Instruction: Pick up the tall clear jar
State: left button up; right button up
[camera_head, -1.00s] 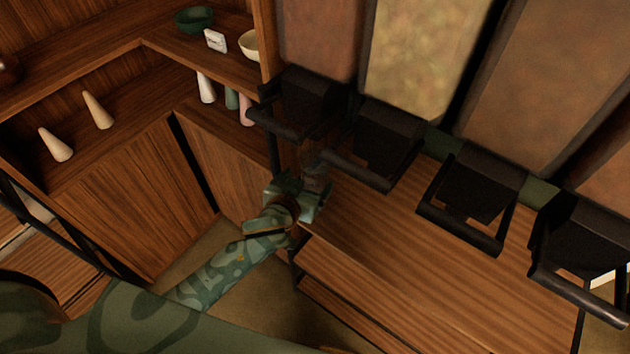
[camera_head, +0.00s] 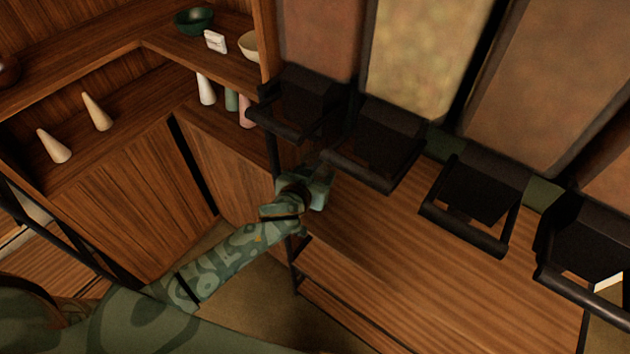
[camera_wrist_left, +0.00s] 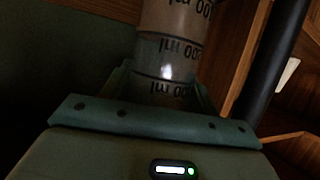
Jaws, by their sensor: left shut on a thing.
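The tall clear jar (camera_wrist_left: 170,50) has dark ml markings and shows in the left wrist view, rising between the fingers of my left gripper (camera_wrist_left: 165,88). The gripper is shut on it. In the head view my left gripper (camera_head: 318,180) is at the left end of the wooden counter, below the leftmost dispensers. The jar is dark and mostly hidden there by the gripper and dispenser. My right gripper is not in view.
Several black dispenser spouts with bar handles, such as this one (camera_head: 383,145), hang over the wooden counter (camera_head: 400,240). A shelf unit (camera_head: 150,65) on the left holds cones, bowls and small bottles. The counter's middle is clear.

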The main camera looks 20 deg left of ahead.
aim_at(315, 165)
pick_arm(q)
jog(key=shift+w+r+p, duration=0.1)
jog(key=shift+r+p, duration=0.55)
jog(key=shift+r, duration=1)
jog(key=shift+s+r, duration=0.2)
jog(key=shift+s, duration=0.15)
jog(key=s+a, duration=0.1)
jog(key=s, duration=1.6)
jog(key=shift+s+a, duration=0.2)
jog(key=shift+a, duration=0.2)
